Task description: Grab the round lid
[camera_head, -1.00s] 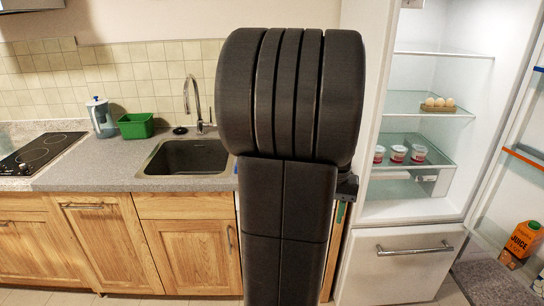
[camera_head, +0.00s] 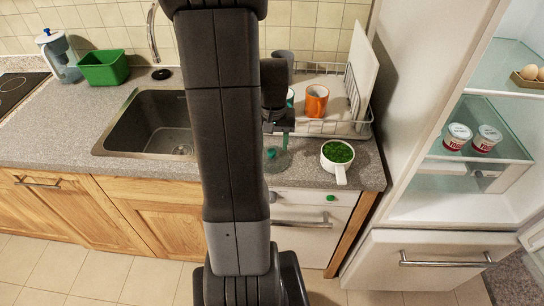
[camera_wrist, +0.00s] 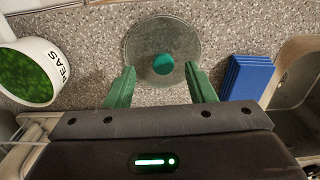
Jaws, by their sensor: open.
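The round lid (camera_wrist: 150,38) is a clear glass disc with a teal knob, lying flat on the speckled grey counter. In the head view the lid (camera_head: 279,159) is at the counter's front part, partly hidden by my arm. In the wrist view the fingertips are at the lid's near edge, one on each side of the knob's line. In the head view my gripper is mostly hidden behind my arm.
A white pot of peas (camera_head: 338,156) stands right of the lid. A dish rack (camera_head: 345,127) with an orange mug (camera_head: 316,100) is behind. An open fridge (camera_head: 460,190) is at the right.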

